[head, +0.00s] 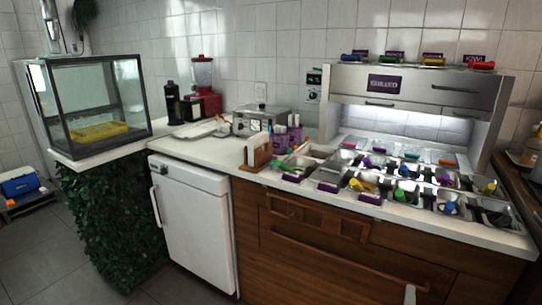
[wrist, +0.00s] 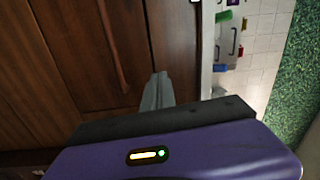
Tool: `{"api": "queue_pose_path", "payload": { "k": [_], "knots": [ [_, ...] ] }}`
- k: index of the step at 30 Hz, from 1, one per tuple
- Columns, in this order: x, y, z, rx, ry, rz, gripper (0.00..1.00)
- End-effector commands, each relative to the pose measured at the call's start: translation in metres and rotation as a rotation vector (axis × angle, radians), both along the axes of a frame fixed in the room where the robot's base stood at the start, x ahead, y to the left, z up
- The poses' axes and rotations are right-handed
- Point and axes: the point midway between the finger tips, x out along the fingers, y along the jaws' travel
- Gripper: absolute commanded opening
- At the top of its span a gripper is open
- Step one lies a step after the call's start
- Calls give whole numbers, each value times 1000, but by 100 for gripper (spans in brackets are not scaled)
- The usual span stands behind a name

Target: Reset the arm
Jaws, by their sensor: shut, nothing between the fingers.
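My gripper (wrist: 158,80) shows in the wrist view as grey fingers closed together, with nothing between them. It points at the brown wooden cabinet (wrist: 75,45) and seems to be apart from it. The purple gripper body fills the bottom of that view. In the head view a small grey tip (head: 410,293) shows at the lower right edge, in front of the wooden cabinet (head: 335,250); it looks like part of my gripper. The rest of the arm is hidden.
The white counter (head: 205,150) carries a topping station with several metal trays (head: 365,185) and a steel shelf (head: 400,85). A red blender (head: 203,85) and a glass case (head: 95,100) stand left. A white fridge (head: 190,225) is below. Floor (head: 60,270) shows at lower left.

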Motion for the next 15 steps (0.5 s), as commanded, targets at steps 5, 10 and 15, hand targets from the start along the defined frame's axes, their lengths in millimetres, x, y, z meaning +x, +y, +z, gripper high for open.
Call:
{"api": "queue_pose_path", "payload": {
  "k": [5, 10, 15],
  "knots": [
    [-25, 26, 42, -236, 27, 56, 0],
    [-70, 59, 61, -447, 97, 107, 0],
    [-131, 98, 77, -666, 195, 171, 0]
  ]
}}
